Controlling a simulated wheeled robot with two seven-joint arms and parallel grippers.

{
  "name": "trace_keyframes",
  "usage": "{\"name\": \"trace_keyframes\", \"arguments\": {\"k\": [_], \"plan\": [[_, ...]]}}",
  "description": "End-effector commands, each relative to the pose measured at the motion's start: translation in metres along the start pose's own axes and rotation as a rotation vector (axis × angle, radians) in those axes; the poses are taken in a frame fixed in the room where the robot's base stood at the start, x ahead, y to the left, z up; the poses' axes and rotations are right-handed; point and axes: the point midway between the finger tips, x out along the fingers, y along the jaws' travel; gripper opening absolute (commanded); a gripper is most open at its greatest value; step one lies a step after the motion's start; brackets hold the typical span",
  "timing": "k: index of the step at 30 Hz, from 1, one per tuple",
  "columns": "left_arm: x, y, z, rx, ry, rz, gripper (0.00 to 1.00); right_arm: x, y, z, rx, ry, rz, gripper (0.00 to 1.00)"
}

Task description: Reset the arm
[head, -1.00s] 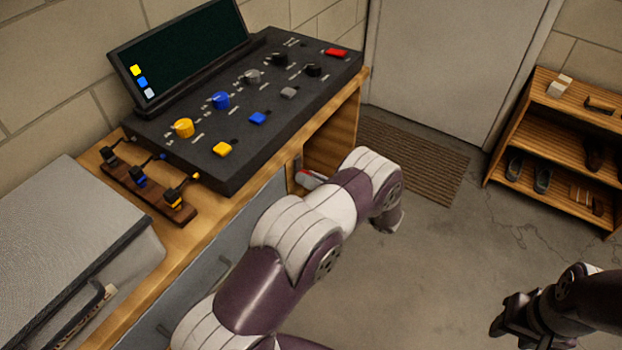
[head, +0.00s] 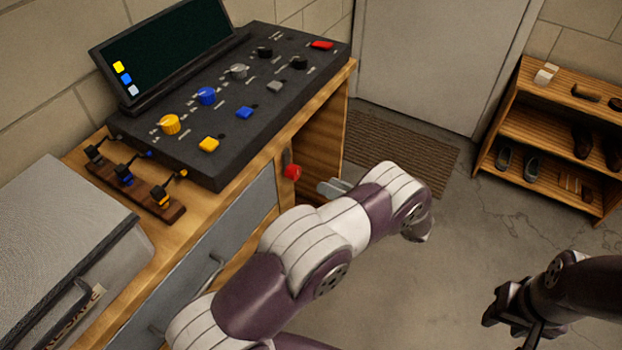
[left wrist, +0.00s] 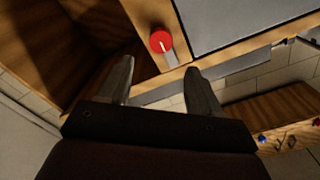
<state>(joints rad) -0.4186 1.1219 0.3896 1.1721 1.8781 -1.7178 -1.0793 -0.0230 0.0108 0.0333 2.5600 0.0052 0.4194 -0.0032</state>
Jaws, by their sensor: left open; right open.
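My left gripper (head: 334,187) is open and empty, just right of a red knob (head: 292,172) on the wooden front of the bench. A clear gap lies between the knob and the fingertips. In the left wrist view, the red knob (left wrist: 160,41) with its pale pointer lies ahead of the two spread fingers (left wrist: 159,64), which do not touch it. My left arm covers part of the bench front in the head view. My right gripper (head: 508,308) is open and empty at the lower right, above the floor.
A black control panel (head: 225,125) with knobs, buttons and a screen (head: 165,45) stands on the bench. Small levers sit on a wooden strip (head: 130,190) beside it. A grey case (head: 60,235) is at left. A shoe rack (head: 545,125) stands right; floor between is clear.

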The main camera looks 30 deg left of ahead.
Motion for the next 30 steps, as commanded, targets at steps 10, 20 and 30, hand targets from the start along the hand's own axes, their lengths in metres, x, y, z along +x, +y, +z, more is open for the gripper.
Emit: {"name": "trace_keyframes", "arguments": {"k": [10,20,30], "plan": [[-0.035,0.000,0.000,0.001,0.000,-0.001,0.64,0.005,0.000,0.001,0.000,0.000,0.000,0.43],[-0.035,0.000,0.000,0.001,0.000,-0.001,0.64,0.005,0.000,0.001,0.000,0.000,0.000,0.43],[-0.074,0.114,0.012,-0.208,-0.072,0.767,0.64,0.004,0.000,0.001,0.000,0.000,0.000,0.43]]}}
